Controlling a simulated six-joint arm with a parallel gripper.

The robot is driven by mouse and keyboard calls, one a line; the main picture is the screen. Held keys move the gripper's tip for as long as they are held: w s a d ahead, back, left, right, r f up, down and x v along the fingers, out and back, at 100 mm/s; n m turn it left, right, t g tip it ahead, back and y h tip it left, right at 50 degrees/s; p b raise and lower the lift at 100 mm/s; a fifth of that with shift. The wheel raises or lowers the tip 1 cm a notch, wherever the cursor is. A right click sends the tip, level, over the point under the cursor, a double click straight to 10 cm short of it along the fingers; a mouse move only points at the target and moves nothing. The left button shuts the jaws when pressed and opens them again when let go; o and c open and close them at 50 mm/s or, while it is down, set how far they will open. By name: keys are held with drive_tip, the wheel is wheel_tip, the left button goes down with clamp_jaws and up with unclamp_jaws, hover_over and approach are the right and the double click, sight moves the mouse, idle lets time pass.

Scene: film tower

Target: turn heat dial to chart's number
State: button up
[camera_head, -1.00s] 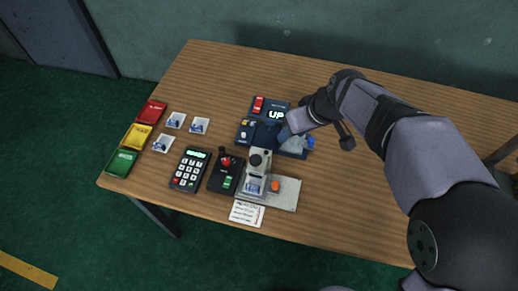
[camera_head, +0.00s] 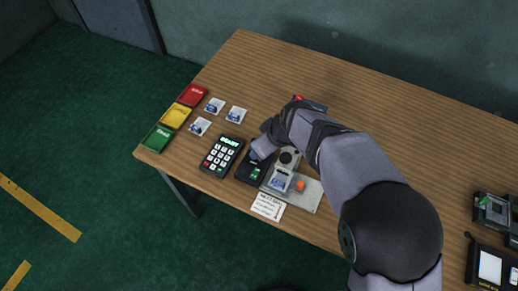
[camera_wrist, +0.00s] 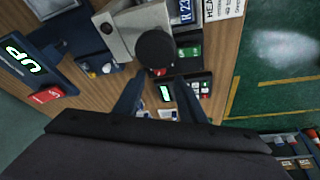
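The likely heat dial is a round black knob (camera_head: 289,156) on a grey device (camera_head: 312,193); it also shows large in the wrist view (camera_wrist: 155,49). My gripper (camera_head: 260,150) is over the black lever box (camera_head: 252,170) beside the grey device. In the wrist view my gripper (camera_wrist: 160,74) has its two dark fingers apart, with nothing seen held; the knob is just beyond the tips. A white chart (camera_head: 268,207) lies at the table's front edge. The wrist view shows part of its heading, "HEA" (camera_wrist: 212,8). The number and dial setting are not readable.
A keypad (camera_head: 222,156) reading READY stands left of the lever box. Several film cards (camera_head: 215,105) and red, yellow (camera_head: 176,116) and green trays lie farther left.

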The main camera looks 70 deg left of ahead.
drive_tip(key=shift+p+x, duration=0.5)
drive_tip(key=shift+x, duration=1.8)
clamp_jaws()
